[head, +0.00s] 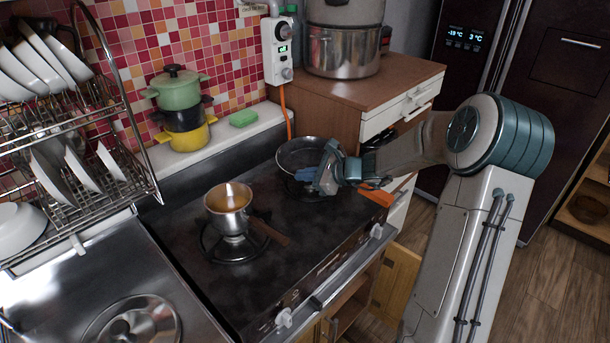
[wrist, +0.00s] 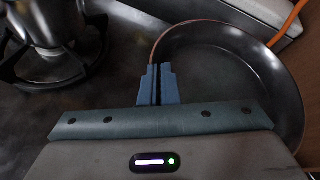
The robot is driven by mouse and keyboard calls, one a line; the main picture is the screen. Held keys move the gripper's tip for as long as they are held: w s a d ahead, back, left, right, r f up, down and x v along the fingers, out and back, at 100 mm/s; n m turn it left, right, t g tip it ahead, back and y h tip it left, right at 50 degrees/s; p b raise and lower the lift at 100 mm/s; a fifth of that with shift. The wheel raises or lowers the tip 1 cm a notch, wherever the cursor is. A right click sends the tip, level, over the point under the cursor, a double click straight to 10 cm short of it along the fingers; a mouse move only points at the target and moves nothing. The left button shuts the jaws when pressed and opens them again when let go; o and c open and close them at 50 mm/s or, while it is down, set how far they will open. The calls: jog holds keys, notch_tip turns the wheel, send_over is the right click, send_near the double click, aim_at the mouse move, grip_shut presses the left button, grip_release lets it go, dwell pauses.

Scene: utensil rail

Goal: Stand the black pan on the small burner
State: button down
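The black pan (head: 303,153) is a round, shallow, dark pan at the far right of the stove, over the right burner (head: 302,190), whose grate shows partly below it. I cannot tell whether the pan touches the grate. My gripper (head: 318,180) is at the pan's near edge. In the wrist view, my blue fingers (wrist: 158,84) are close together at the rim of the pan (wrist: 225,80), with a thin dark strip between them. They look shut on the pan's wall. An orange handle-like piece (head: 377,194) shows beneath my gripper; I cannot tell what it belongs to.
A copper saucepan (head: 228,203) stands on the left burner (head: 222,246), its handle pointing right and forward. Stacked pots (head: 180,105) and a green sponge (head: 243,118) sit on the ledge behind. A wooden cabinet (head: 385,85) stands behind the right end. The stove's middle is partly clear.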

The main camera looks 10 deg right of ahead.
jog(key=shift+a+f+b, duration=0.1)
jog(key=shift+f+b, duration=0.5)
jog(key=shift+b, duration=0.05)
jog(key=c, duration=1.6)
grip_release()
jog(key=shift+c, duration=0.2)
